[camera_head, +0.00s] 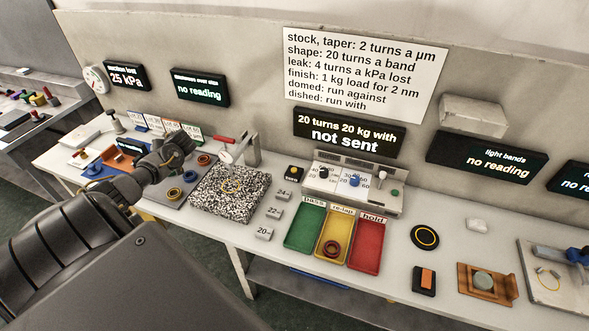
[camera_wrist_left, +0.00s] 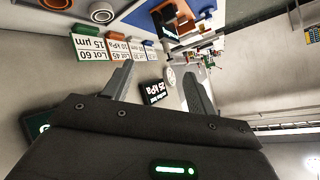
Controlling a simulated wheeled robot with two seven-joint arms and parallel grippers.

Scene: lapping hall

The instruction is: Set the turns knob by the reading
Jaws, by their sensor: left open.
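The control box (camera_head: 352,190) stands at the back of the bench, with a black knob (camera_head: 324,172), a blue knob (camera_head: 355,181) and a small lever (camera_head: 382,178). Scale numbers surround the knobs; which is the turns knob I cannot read. The display above (camera_head: 349,132) reads "20 turns 20 kg with / not sent". The suction display (camera_head: 126,76) reads 25 kPa, also in the left wrist view (camera_wrist_left: 154,92). The wall sheet (camera_head: 362,75) says "leak: 4 turns a kPa lost". My left gripper (camera_head: 182,142) is open and empty, left of the box, with its fingers apart in the wrist view (camera_wrist_left: 158,66).
Other displays show "no reading".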

